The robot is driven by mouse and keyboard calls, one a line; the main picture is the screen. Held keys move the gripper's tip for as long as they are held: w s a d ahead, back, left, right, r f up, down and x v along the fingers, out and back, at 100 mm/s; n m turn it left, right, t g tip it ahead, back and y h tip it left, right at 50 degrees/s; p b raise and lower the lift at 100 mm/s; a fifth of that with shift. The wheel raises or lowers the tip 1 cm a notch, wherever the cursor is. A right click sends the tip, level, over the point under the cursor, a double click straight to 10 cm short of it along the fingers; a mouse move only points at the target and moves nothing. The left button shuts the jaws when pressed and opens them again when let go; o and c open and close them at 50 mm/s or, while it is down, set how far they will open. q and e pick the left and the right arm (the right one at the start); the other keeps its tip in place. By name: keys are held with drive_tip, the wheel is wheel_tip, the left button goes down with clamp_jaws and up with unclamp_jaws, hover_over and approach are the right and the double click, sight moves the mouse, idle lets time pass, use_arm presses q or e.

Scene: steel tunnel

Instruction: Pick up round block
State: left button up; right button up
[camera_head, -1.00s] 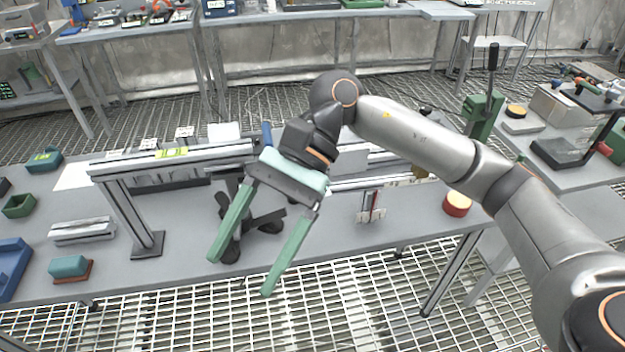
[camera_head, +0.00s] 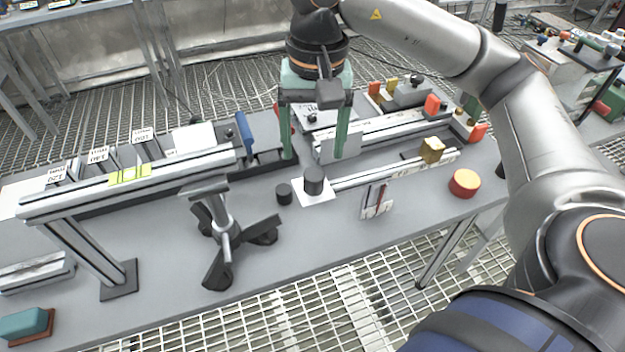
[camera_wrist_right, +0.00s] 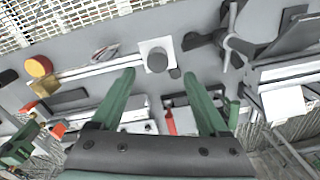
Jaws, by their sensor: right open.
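A round block (camera_head: 465,183) with a yellow top and red side stands on the grey table near its right front part. It also shows at the upper left of the right wrist view (camera_wrist_right: 38,66). My right gripper (camera_head: 313,157) has green fingers pointing down, apart, with nothing between them. It is well to the left of the round block, over the table behind a black cylinder (camera_head: 314,181) on a white plate. In the right wrist view the gripper (camera_wrist_right: 158,74) is open below that cylinder. My left gripper is not in view.
A smaller black cylinder (camera_head: 284,194) stands beside the white plate. A rail with a yellow block (camera_head: 432,150) lies behind the round block. A dark tripod stand (camera_head: 224,236) and a raised beam (camera_head: 135,178) are at left. Red blocks (camera_head: 432,105) stand at the back right.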

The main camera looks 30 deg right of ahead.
sight(314, 174)
drive_tip(key=shift+d+f, duration=0.1)
drive_tip(key=shift+f, duration=3.45)
drive_tip(key=shift+c, duration=0.4)
clamp_jaws()
